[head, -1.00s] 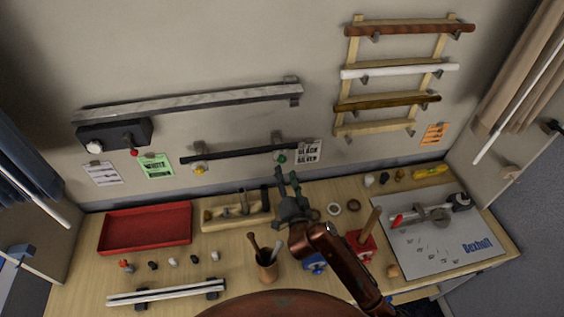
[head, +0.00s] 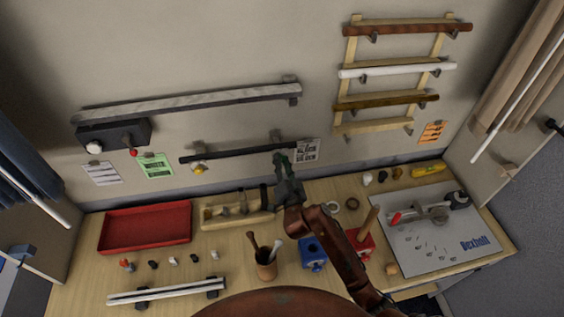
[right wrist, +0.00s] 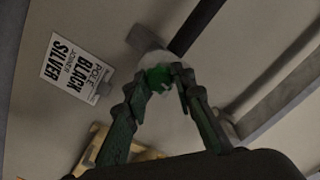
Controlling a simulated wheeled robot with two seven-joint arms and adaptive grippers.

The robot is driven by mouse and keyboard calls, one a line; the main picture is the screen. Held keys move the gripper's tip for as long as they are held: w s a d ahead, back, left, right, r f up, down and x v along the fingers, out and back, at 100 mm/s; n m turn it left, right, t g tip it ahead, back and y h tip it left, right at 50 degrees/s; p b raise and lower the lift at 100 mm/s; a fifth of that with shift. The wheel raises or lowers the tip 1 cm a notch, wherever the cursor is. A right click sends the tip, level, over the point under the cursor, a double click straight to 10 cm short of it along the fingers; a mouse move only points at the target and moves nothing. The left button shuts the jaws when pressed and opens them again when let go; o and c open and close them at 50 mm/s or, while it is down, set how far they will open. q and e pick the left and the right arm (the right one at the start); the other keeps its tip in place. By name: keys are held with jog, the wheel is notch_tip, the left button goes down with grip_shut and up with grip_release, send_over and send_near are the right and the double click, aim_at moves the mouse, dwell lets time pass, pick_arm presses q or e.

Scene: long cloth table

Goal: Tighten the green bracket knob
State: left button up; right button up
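The green bracket knob (right wrist: 160,77) is on the wall bracket at the right end of the black pole (head: 232,153). In the right wrist view it sits between my right gripper's (right wrist: 162,80) two fingertips, which appear closed against its sides. In the head view my right gripper (head: 283,160) reaches up to this bracket, and its fingers mostly hide the knob. My left gripper is not in view.
A label card (head: 307,151) hangs just right of the bracket. A yellow knob (head: 199,169) is on the pole's left bracket. Below are a wooden tool holder (head: 236,212), a red tray (head: 146,227) and a tool cup (head: 266,264). A longer silver pole (head: 190,103) is mounted above.

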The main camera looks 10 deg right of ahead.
grip_shut()
